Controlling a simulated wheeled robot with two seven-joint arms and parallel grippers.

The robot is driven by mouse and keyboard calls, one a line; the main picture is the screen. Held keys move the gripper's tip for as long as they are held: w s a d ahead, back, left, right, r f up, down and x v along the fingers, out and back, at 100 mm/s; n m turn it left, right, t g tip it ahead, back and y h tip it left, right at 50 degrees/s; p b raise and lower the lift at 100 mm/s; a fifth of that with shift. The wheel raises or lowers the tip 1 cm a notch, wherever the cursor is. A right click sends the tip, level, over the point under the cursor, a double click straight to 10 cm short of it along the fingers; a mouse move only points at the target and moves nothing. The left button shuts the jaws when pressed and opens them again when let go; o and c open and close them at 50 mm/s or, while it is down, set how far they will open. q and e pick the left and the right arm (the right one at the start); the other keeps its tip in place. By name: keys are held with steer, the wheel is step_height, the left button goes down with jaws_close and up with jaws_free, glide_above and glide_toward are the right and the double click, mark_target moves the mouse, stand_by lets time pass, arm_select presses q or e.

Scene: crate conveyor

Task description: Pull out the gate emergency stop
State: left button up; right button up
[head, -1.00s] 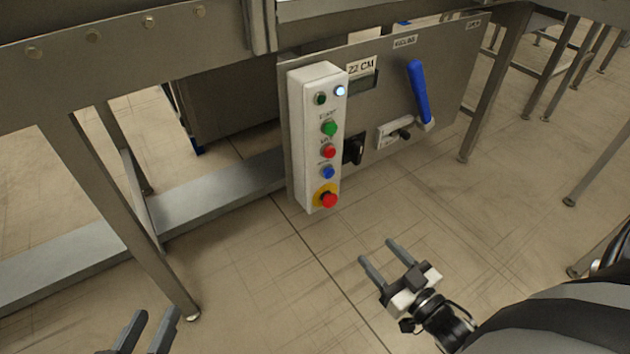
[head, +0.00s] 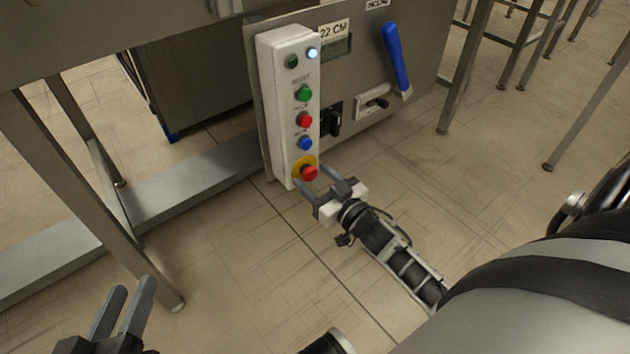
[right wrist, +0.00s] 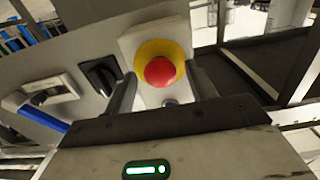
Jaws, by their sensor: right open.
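The gate emergency stop (head: 309,173) is a red mushroom button on a yellow disc, lowest on the white control box (head: 270,110). In the right wrist view the red button (right wrist: 160,72) sits in front of and between my open fingers. My right gripper (head: 314,180) is open at the bottom of the box, its fingertips close to the button on both sides. Whether they touch it I cannot tell. My left gripper (head: 125,300) is low at the left, its two fingers apart and empty, away from the box.
Above the stop are a blue button (head: 305,143), a red button (head: 304,120) and a green button (head: 303,93). A black knob (head: 331,120) and a blue lever (head: 395,58) are on the panel to the right. A metal leg (head: 90,200) stands at left.

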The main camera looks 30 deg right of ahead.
steer(key=shift+w, duration=0.25)
jaws_close()
steer(key=shift+s+r+p, duration=0.15)
steer(key=shift+s+p, duration=0.3)
steer(key=shift+p, duration=0.2)
steer(key=shift+s, duration=0.25)
jaws_free()
arm_select(q)
steer(key=shift+a+f, duration=0.1)
steer(key=shift+a, duration=0.05)
